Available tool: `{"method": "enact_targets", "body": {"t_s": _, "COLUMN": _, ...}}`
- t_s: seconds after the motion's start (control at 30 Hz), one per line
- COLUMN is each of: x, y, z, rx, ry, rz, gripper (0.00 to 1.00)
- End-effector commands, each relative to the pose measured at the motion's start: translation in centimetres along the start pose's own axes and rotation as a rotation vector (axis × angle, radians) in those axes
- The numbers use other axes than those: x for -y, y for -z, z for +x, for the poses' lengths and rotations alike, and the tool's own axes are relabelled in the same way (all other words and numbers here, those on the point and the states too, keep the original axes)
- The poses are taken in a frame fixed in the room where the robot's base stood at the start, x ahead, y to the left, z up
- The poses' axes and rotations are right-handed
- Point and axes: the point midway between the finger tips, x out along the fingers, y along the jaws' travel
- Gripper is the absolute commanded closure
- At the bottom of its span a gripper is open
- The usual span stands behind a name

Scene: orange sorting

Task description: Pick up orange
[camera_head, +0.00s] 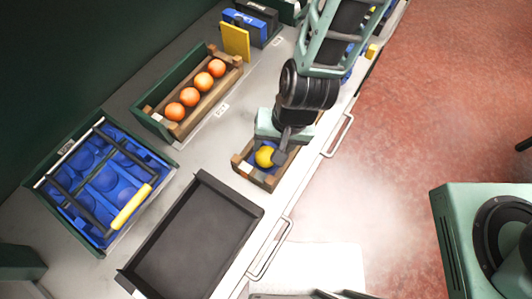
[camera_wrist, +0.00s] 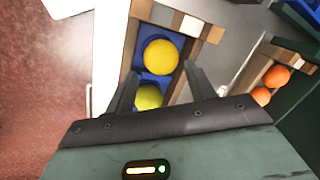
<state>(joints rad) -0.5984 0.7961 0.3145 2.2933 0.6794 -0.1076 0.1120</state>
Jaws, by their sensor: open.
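Several oranges (camera_head: 190,97) stand in a row in a long green-and-wood crate (camera_head: 153,125) at the back of the counter. Two of these oranges (camera_wrist: 277,76) show at the right of the wrist view. My gripper (camera_head: 274,146) is open above a smaller wooden crate (camera_head: 240,165) nearer the counter's front edge. A yellow round fruit (camera_head: 264,156) sits in that crate, partly hidden by my gripper. In the wrist view, my fingers (camera_wrist: 159,72) point at two yellow fruits, one (camera_wrist: 160,57) in a blue insert and one (camera_wrist: 148,97) nearer my palm. I cannot tell if the fingers touch either.
An empty dark tray (camera_head: 195,235) lies on the counter in front. A blue compartment crate (camera_head: 85,213) with a yellow-gripped handle stands at the left. A yellow card (camera_head: 236,41) and dark boxes stand at the back. Handles line the counter's front edge.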

Motion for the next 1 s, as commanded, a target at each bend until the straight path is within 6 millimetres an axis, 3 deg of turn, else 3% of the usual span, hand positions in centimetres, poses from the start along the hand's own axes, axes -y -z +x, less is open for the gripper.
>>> {"method": "enact_targets", "body": {"t_s": 0.23, "x": 0.0, "y": 0.1, "z": 1.0, "rx": 0.002, "ry": -0.001, "rz": 0.002, "gripper": 0.46}}
{"method": "enact_targets", "body": {"t_s": 0.7, "x": 0.1, "y": 0.3, "z": 5.3, "rx": 0.002, "ry": -0.001, "rz": 0.001, "gripper": 0.46}}
{"method": "enact_targets", "body": {"t_s": 0.97, "x": 0.2, "y": 0.3, "z": 5.5, "rx": 0.000, "ry": 0.000, "rz": 0.000, "gripper": 0.46}}
{"method": "enact_targets", "body": {"t_s": 1.0, "x": 0.2, "y": 0.3, "z": 5.5, "rx": 0.000, "ry": 0.000, "rz": 0.000, "gripper": 0.51}}
